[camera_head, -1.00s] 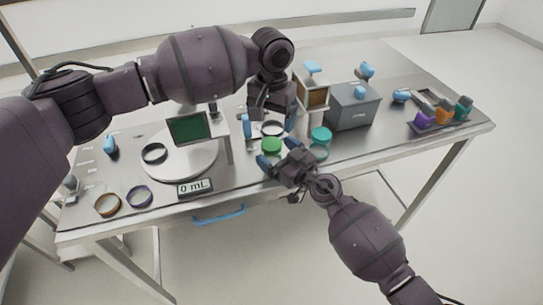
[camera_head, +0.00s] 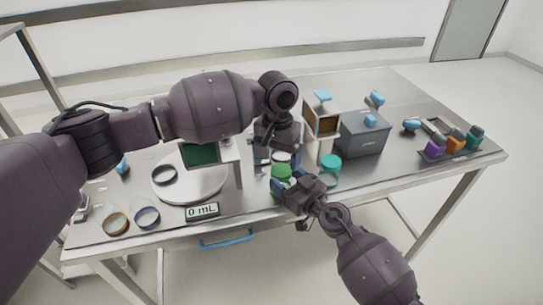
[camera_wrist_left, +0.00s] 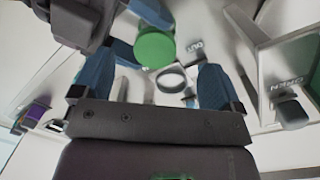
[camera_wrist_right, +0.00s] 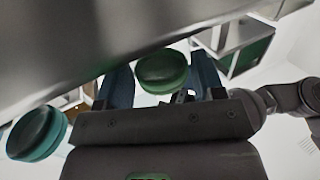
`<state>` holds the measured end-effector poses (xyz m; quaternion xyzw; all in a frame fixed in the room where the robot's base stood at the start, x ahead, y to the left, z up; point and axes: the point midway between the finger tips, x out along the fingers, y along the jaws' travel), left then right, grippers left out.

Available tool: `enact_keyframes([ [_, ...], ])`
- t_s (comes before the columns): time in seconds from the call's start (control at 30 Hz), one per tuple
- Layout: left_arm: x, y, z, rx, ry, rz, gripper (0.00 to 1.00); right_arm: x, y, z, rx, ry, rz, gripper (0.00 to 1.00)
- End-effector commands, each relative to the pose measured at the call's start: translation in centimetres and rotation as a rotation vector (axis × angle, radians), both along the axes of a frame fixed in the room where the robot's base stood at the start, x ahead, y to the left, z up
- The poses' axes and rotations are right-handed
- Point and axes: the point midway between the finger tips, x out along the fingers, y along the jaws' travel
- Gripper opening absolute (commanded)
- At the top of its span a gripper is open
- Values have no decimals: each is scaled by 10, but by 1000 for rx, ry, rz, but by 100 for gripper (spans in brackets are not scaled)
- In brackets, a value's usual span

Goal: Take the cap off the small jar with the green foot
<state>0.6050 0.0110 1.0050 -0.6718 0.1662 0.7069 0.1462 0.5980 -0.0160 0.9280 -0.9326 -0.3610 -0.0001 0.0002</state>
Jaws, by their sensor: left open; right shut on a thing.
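A green round piece (camera_head: 281,171) is between the blue fingers of my right gripper (camera_head: 285,182), near the table's front edge. It also shows in the right wrist view (camera_wrist_right: 162,72) and the left wrist view (camera_wrist_left: 155,48). My right gripper is shut on it. I cannot tell whether it is the jar's cap or its foot; no clear jar body shows. My left gripper (camera_head: 278,153) is open and empty, just behind the green piece.
A teal round piece (camera_head: 330,162) stands to the right. Coloured pieces (camera_head: 455,143) sit far right.

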Motion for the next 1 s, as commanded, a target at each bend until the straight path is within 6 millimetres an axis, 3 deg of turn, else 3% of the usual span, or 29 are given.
enact_keyframes([
  [0.13,-18,7,-14,-81,25,7,92,0,0,0,0,0,0,20],
  [0.27,-30,12,-7,-164,-32,-37,92,0,0,0,0,0,0,20],
  [0.6,-28,24,62,-241,-357,-245,92,0,0,0,0,0,0,20],
  [0.83,-25,24,57,-216,-381,-308,92,0,0,0,0,0,0,20],
  [1.0,-20,19,38,-216,-379,-308,92,0,0,0,0,0,0,20],
])
